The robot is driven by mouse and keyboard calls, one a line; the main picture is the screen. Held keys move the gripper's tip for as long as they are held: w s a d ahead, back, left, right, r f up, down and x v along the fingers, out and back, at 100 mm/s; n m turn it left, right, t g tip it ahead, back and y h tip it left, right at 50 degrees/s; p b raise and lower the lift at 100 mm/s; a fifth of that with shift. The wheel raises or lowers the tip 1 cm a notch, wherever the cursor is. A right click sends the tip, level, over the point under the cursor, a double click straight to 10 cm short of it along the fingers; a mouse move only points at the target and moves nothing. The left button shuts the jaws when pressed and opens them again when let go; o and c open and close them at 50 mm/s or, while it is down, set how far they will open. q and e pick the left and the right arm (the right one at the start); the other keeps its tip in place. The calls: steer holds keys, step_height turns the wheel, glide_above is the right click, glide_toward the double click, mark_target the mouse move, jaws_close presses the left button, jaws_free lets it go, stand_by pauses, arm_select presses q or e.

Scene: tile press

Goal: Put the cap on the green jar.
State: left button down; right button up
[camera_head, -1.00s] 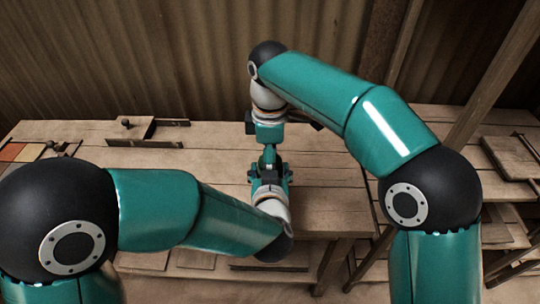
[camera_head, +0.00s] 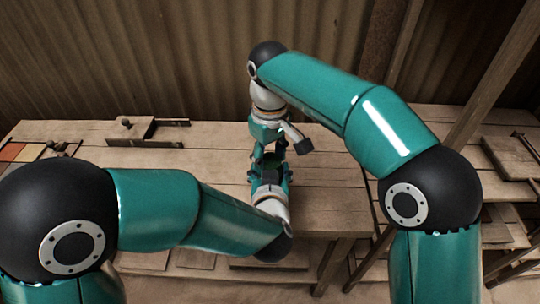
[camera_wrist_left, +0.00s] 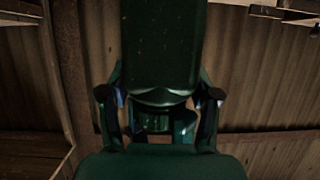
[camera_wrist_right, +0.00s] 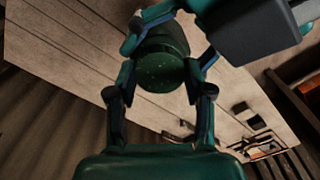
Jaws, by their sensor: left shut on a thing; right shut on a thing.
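In the head view my left gripper (camera_head: 270,170) points away from me, low over the table. It is shut on the green jar, a large dark glossy body (camera_wrist_left: 160,45) in the left wrist view, with what looks like its neck (camera_wrist_left: 152,122) below. The cap is over the jar. The fingers hide the join, so I cannot tell whether they touch.
The wooden table (camera_head: 215,160) is mostly bare around the grippers. A wooden block with a dark knob (camera_head: 128,128) lies at the back left, near coloured tiles (camera_head: 14,152). A corrugated wall (camera_head: 170,50) stands behind. Shelves with boards (camera_head: 515,155) are at the right.

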steer(key=m, duration=0.7)
steer(key=shift+w+m, duration=0.1)
steer(key=shift+m, duration=0.3)
steer(key=o, duration=1.4)
steer(key=shift+c, duration=0.2)
step_height(320, 180, up, 12)
steer(key=shift+f, duration=0.15)
